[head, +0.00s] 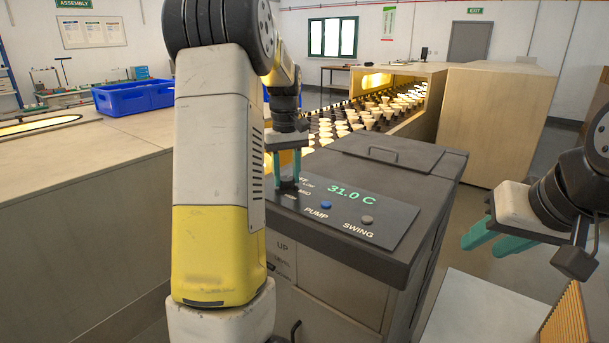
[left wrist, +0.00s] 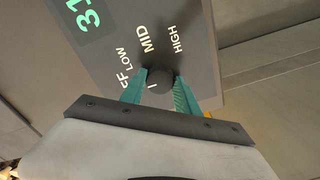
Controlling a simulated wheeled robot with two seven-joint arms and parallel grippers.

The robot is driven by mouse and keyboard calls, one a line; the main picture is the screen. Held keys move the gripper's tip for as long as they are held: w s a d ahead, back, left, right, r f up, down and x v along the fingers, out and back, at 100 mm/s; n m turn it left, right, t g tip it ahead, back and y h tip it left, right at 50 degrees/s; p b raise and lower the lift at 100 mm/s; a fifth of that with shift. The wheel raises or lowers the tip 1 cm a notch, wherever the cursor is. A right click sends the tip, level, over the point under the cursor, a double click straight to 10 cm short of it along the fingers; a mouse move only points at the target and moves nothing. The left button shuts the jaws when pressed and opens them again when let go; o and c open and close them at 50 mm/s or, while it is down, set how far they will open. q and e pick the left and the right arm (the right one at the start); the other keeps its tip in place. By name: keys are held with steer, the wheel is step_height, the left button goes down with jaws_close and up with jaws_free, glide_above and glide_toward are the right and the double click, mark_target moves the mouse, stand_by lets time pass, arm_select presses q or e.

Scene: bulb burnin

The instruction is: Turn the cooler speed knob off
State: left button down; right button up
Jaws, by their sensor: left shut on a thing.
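The dark round speed knob (left wrist: 160,78) is on the cooler's control panel (left wrist: 205,78), with the labels LOW, MID and HIGH around it and OFF partly hidden by a finger. A small white mark shows on the knob's lower left side in the left wrist view; I cannot tell surely which label it points to. My left gripper (left wrist: 160,88) is shut on the knob, one teal finger on each side. In the head view my left gripper (head: 286,172) reaches down onto the cooler (head: 330,255) panel. My right gripper (head: 482,238) is open and empty, off to the right.
The panel's display reads 31.0 C (head: 351,196). The blue PUMP button (head: 326,205) and grey SWING button (head: 367,220) sit beside the knob. A lid handle (head: 384,154) stands up on the cooler's top. Behind is a conveyor of bulbs (head: 375,112); a blue crate (head: 133,97) is at left.

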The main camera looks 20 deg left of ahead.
mark_target(287, 178)
arm_select(q)
steer(key=shift+w+r, duration=0.1)
steer(key=c, duration=0.9)
jaws_free()
step_height(287, 178, up, 7)
steer(key=shift+f, duration=0.1)
steer(key=shift+r, duration=0.45)
